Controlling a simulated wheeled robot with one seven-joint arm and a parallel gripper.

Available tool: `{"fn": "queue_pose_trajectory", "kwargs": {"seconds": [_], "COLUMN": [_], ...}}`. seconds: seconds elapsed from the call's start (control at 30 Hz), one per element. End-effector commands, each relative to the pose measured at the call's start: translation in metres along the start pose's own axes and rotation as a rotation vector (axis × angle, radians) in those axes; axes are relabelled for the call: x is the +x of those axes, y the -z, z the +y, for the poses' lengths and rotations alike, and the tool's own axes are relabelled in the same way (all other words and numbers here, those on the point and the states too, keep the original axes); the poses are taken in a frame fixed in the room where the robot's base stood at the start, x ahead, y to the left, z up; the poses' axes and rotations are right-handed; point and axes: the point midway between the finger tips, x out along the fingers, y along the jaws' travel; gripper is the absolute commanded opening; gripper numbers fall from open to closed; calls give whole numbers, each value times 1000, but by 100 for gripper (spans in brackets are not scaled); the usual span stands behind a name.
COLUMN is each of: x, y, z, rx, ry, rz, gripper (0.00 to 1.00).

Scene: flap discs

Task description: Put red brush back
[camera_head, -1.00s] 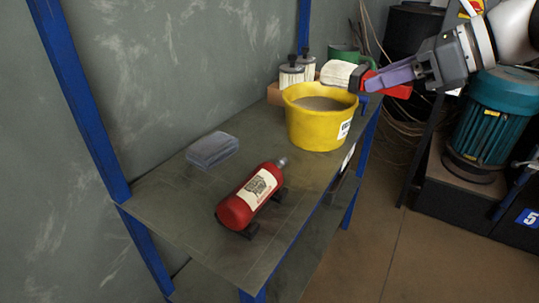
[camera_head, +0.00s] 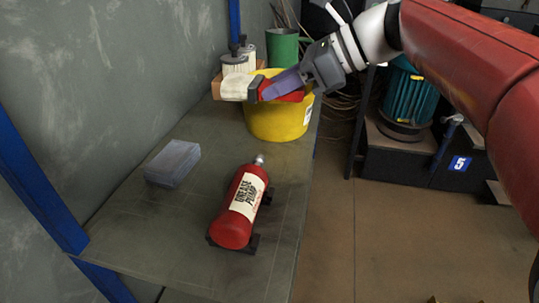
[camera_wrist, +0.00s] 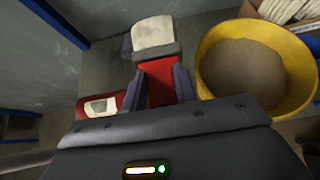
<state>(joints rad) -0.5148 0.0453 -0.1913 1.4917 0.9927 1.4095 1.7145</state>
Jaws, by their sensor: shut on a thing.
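The red brush (camera_head: 240,88) has a red handle, a dark band and pale bristles. My gripper (camera_head: 280,86) is shut on its red handle and holds it up near the far left side of the yellow bucket (camera_head: 275,122). The bristles point left, towards the wall. In the wrist view the brush (camera_wrist: 157,82) sits between the two purple-grey fingers (camera_wrist: 160,85), bristles away from the gripper. The bucket (camera_wrist: 208,76), filled with sandy brown stuff, is to the right of it. The handle's end is partly hidden by the gripper.
White-topped canisters (camera_head: 238,62) and a green can (camera_head: 282,47) stand behind the bucket. Bare shelf lies between cloths and bucket.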

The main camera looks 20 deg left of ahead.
Motion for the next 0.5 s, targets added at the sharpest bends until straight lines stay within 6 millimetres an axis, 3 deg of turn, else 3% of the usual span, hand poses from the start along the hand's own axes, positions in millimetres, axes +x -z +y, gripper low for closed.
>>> {"fn": "queue_pose_trajectory", "kwargs": {"seconds": [0.03,0.2,0.33,0.5], "x": [10,34,46,52], "y": [15,52,71,80], "z": [1,1,0,0], "rx": [3,3,1,-1], "ry": [-3,-2,0,0], "rz": [0,1,0,0], "gripper": [0,0,0,0]}}
